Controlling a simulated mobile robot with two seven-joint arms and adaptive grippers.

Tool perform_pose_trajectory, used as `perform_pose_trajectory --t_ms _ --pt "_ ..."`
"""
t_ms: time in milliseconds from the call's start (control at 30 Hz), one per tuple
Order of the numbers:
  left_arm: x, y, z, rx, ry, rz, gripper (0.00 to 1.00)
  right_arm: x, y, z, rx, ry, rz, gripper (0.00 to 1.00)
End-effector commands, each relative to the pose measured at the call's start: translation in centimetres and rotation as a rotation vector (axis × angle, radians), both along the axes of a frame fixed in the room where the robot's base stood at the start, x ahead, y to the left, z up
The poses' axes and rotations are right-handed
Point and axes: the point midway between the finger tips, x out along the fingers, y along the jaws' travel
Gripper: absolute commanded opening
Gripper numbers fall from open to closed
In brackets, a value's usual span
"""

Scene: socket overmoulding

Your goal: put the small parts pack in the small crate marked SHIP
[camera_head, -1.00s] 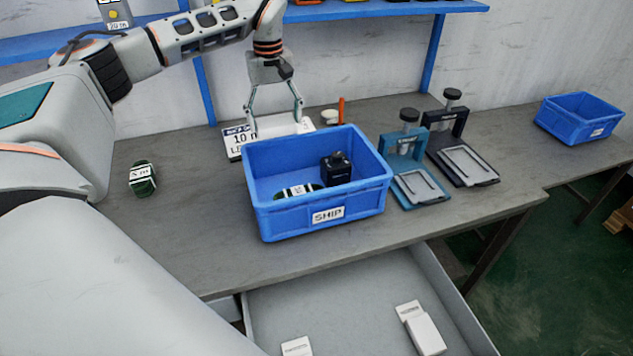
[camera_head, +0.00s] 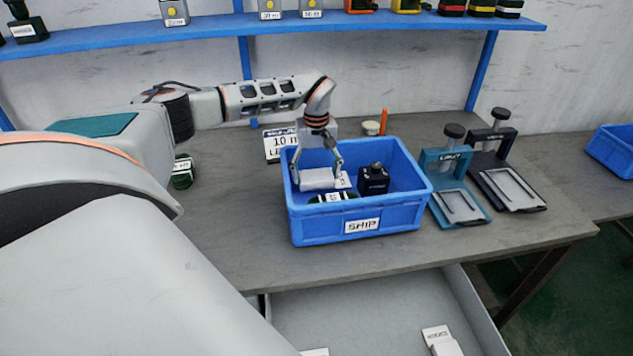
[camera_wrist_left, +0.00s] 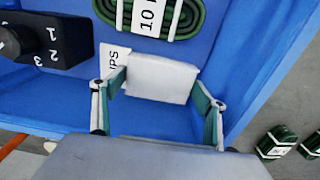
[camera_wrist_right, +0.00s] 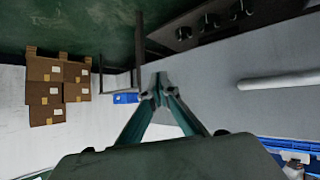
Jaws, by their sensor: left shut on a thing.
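The small parts pack (camera_head: 318,179), a white block-like packet, is between the fingers of my left gripper (camera_head: 319,172), inside the left part of the blue crate marked SHIP (camera_head: 315,227). In the left wrist view the pack (camera_wrist_left: 160,79) is pinched from both sides by the left gripper (camera_wrist_left: 159,88). A white label ending in "PS" (camera_wrist_left: 112,57) shows beside it. I cannot tell whether the pack touches the crate floor. My right gripper (camera_wrist_right: 160,88) is away from the crate, its fingertips together with nothing seen between them.
The crate also holds a black knob part (camera_head: 373,180) and a green coil (camera_head: 332,198). Another green coil (camera_head: 183,172) lies left on the bench. A teal press (camera_head: 455,185) and a dark press (camera_head: 500,165) stand right of the crate. An open drawer (camera_head: 380,310) is below.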

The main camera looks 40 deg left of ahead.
Motion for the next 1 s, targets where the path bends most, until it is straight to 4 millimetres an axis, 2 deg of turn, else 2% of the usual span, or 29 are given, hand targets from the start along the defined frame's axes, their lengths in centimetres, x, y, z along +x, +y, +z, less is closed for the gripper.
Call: perform_pose_trajectory --t_ms 100,200,600,633,1000 --pt "-0.1 -0.1 -2.1 -0.001 0.003 -0.001 0.51 -0.1 0.0 -0.4 -0.001 0.003 0.0 0.0" --pt "0.0 0.0 -3.2 0.0 0.002 -0.001 0.51 -0.2 0.0 -0.7 -0.001 0.006 0.0 0.0" --pt "0.0 0.0 -3.6 0.001 0.001 -0.001 0.51 -0.3 -0.1 -1.0 -0.003 0.012 0.0 0.0" --pt "0.0 0.0 -3.6 0.0 0.0 -0.001 0.77 -0.3 -0.1 -1.0 -0.003 0.012 0.0 0.0" --pt "0.0 0.0 -3.2 0.0 -0.001 -0.001 0.79 -0.2 -0.1 -0.7 -0.001 0.007 -0.001 0.0"
